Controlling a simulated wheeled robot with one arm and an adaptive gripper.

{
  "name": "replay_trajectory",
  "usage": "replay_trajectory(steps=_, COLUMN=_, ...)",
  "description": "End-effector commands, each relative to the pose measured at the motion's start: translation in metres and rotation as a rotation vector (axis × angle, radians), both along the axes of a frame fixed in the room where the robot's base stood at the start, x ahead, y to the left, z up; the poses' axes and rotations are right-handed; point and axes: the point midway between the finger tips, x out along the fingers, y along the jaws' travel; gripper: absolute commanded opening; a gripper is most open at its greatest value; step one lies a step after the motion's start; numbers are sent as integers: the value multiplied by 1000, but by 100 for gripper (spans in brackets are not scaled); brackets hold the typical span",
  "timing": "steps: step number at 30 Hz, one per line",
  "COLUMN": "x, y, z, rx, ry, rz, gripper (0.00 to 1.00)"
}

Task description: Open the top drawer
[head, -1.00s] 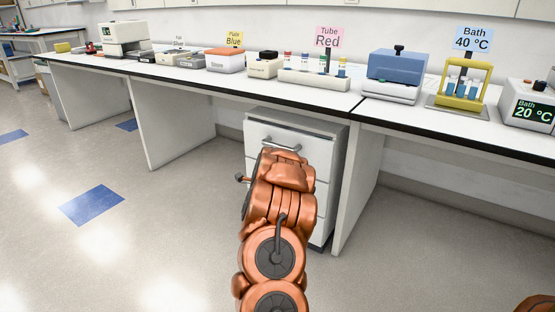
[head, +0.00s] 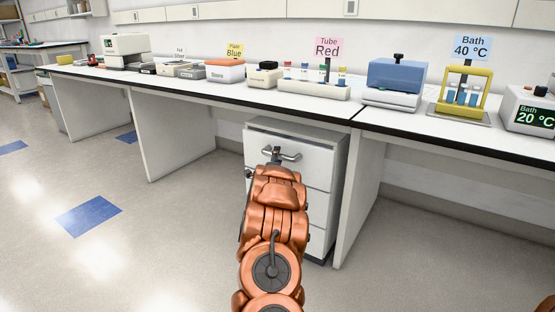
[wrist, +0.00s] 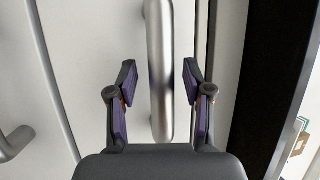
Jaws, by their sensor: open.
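The top drawer (head: 315,170) of the white drawer cabinet under the bench is shut in the head view. Its silver bar handle (head: 292,157) shows just beside my gripper (head: 276,153). In the wrist view the handle (wrist: 160,45) runs up and down the picture, and the drawer front (wrist: 95,50) fills much of the background. My gripper (wrist: 160,78) is open, with one finger to each side of the handle and a gap on both sides. My arm hides part of the lower drawers in the head view.
The white bench (head: 225,93) with its black edge runs above the cabinet. A tube rack (head: 315,90), a blue-lidded device (head: 397,78) and a yellow rack (head: 462,95) stand on it. A bench side panel (head: 362,190) is right of the cabinet. The floor at left is clear.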

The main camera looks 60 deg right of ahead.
Motion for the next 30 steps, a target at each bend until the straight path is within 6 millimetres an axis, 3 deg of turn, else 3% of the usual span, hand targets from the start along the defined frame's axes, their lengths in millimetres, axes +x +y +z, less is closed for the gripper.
replay_trajectory(steps=12, x=2, y=-4, z=2, rx=-2, ry=-1, rz=0, gripper=51)
replay_trajectory(steps=26, x=2, y=-4, z=2, rx=-2, ry=-1, rz=0, gripper=3)
replay_trajectory(steps=30, x=2, y=-4, z=2, rx=-2, ry=-1, rz=0, gripper=0)
